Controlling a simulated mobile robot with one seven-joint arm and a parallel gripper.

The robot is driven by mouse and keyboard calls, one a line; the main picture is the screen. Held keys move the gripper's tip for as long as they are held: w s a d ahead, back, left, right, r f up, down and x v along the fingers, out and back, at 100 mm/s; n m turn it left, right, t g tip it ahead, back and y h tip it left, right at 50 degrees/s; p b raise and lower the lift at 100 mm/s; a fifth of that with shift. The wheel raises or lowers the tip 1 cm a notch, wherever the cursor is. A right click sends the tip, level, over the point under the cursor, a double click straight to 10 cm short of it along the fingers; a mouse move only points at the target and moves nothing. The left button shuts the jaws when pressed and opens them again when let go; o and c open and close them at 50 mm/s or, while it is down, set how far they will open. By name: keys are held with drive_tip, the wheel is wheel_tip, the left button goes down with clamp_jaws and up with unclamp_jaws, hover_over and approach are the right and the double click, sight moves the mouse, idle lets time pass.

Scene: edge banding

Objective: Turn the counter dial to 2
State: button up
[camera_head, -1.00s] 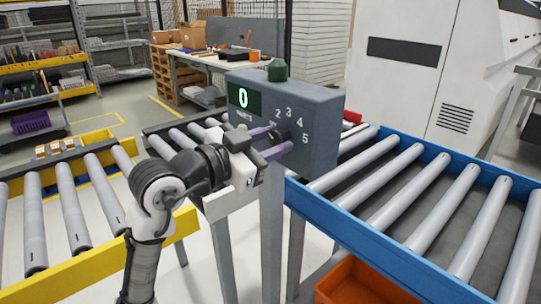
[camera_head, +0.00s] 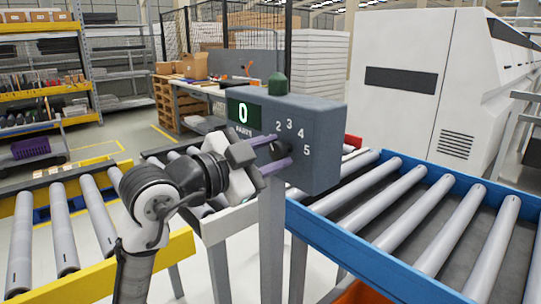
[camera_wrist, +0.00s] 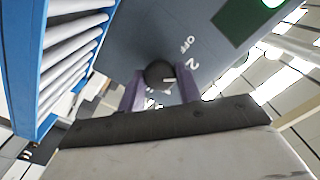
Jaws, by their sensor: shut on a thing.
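The counter box (camera_head: 322,128) is a grey-blue box on a post, with a green display (camera_head: 243,113) reading 0 and the printed numbers 2, 3, 4 and 5. Its dial is a round black knob (camera_wrist: 158,73) on the front face. My gripper (camera_head: 282,150) is shut on the dial, with one purple finger on each side of it. In the wrist view, a white pointer mark shows on the knob's right side, below the printed 2 and OFF. Part of the dial's scale is hidden behind the fingers and hand.
A blue-framed roller conveyor (camera_head: 400,195) lies to the right, a yellow-framed one (camera_head: 65,225) to the left. A large white machine (camera_head: 420,70) stands behind. An orange bin (camera_head: 360,293) sits low under the blue conveyor.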

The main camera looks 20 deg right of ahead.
drive_tip(key=o, duration=1)
drive_tip(key=b+v, duration=0.2)
drive_tip(key=v, duration=1.1)
drive_tip(key=shift+s+a+b, duration=0.1)
drive_tip(key=shift+a+b, duration=0.25)
drive_tip(key=shift+a, duration=0.05)
